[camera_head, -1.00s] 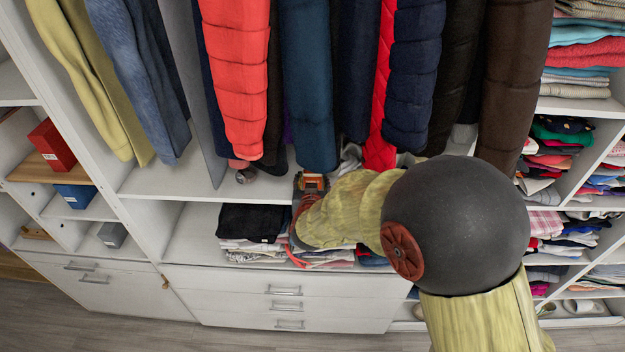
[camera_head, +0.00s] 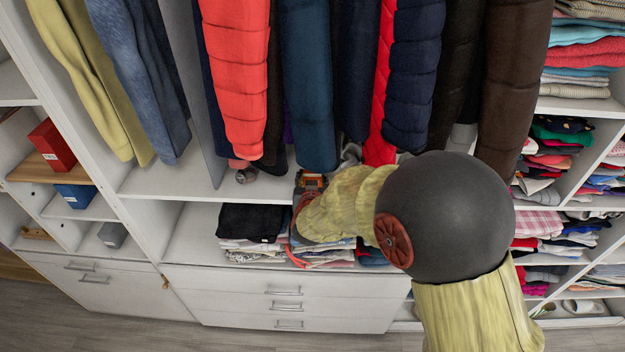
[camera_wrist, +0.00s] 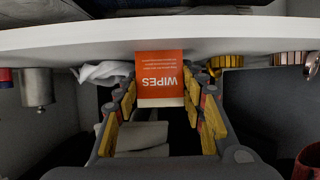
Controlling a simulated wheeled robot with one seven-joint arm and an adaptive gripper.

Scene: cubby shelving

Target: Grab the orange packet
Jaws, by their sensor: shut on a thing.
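The orange packet (camera_wrist: 160,70), with "WIPES" printed upside down in white, is between the two fingers of my gripper (camera_wrist: 160,90) in the wrist view. The yellow-padded fingers are shut on its sides, near the white shelf edge (camera_wrist: 110,38). In the head view, my gripper (camera_head: 310,184) is at the middle shelf under the hanging clothes, partly hidden by my arm. I cannot clearly make out the packet there.
In the wrist view a grey cylinder (camera_wrist: 38,87) and crumpled white material (camera_wrist: 103,72) are left, and a gold round object (camera_wrist: 226,62) is right. In the head view, folded clothes (camera_head: 250,222) lie below and jackets (camera_head: 236,75) hang above.

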